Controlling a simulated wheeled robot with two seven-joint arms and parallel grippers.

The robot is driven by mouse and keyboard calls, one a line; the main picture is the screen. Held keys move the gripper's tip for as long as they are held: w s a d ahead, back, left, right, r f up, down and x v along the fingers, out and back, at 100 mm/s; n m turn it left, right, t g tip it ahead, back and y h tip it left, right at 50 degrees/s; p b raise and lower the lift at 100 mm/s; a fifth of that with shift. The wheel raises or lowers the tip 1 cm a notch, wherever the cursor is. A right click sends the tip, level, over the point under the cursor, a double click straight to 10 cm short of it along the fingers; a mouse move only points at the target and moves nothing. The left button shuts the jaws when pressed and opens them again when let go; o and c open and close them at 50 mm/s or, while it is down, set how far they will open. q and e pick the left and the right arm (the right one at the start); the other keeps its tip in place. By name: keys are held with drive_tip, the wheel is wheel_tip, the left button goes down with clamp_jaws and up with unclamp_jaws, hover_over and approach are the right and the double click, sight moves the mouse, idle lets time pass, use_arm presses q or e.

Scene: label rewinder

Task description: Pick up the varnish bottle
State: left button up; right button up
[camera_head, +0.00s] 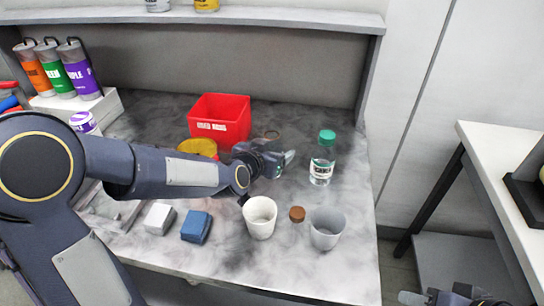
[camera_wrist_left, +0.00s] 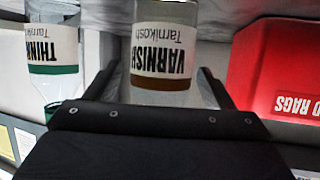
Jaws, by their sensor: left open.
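The varnish bottle (camera_wrist_left: 165,40) shows in the left wrist view, clear with a white VARNISH label edged by a brown band. It lies between the two spread fingers of my left gripper (camera_head: 283,160), which is open. I cannot tell whether the fingers touch it.
A green-capped thinner bottle (camera_head: 322,158) stands right of my left gripper; it also shows in the left wrist view (camera_wrist_left: 52,50). A red rags bin (camera_head: 219,121) is behind left. A white cup (camera_head: 260,217), grey cup (camera_head: 326,228), brown cap (camera_head: 297,214) and blue block (camera_head: 196,227) sit in front.

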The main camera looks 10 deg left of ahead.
use_arm(q)
drive_tip(key=shift+x, duration=1.05)
drive_tip(key=shift+c, duration=0.2)
drive_tip(key=c, duration=1.1)
drive_tip(key=shift+r, duration=0.15)
